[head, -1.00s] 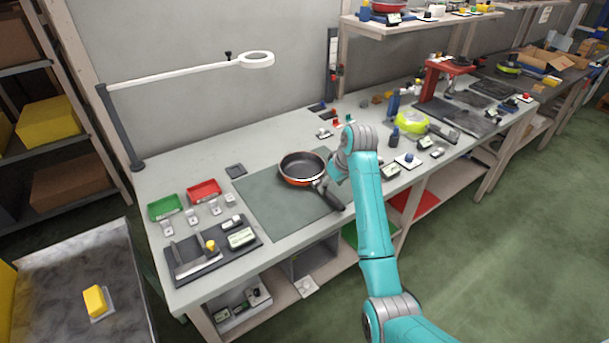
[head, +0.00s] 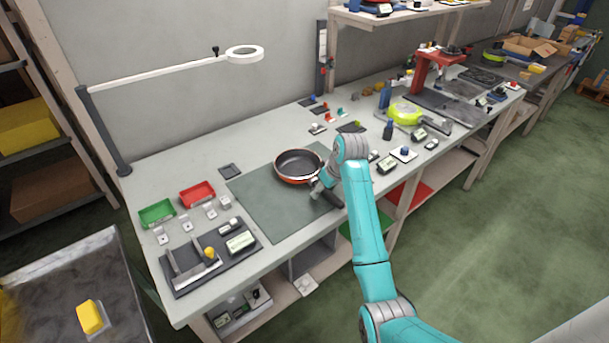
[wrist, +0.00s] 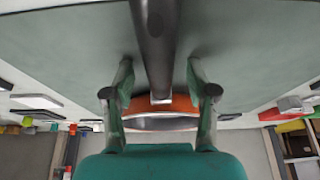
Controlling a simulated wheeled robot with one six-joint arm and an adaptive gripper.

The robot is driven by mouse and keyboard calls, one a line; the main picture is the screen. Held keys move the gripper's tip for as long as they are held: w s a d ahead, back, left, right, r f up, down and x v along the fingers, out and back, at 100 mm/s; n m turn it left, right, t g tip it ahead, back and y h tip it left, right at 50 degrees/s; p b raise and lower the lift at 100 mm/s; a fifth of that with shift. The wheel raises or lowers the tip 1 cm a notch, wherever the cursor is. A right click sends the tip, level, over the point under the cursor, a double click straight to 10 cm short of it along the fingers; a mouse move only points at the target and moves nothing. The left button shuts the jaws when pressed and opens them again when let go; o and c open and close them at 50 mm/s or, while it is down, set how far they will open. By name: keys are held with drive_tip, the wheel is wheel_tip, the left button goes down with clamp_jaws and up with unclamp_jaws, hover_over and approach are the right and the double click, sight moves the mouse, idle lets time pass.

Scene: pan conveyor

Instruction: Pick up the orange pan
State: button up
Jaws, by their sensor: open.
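The orange pan (head: 288,180) has a dark inside and a dark handle (head: 331,197). It sits upright on the green-grey mat (head: 258,212) on the workbench, its handle pointing toward the front right. My gripper (head: 320,188) is at the handle, near the pan's body, and covers part of it. In the wrist view my gripper (wrist: 160,68) is open, with one finger on each side of the handle (wrist: 154,40). Gaps show between the handle and both fingers. The pan's orange side (wrist: 165,104) shows beyond, between the fingers; most of the pan is hidden there.
Red (head: 197,195) and green (head: 157,213) trays and small parts lie left of the mat. A lamp arm (head: 165,73) reaches over the bench's back. A yellow-green pan (head: 404,113) and small items stand to the right. The mat around the pan is clear.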

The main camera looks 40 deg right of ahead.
drive_tip(key=shift+f, duration=0.1)
clamp_jaws()
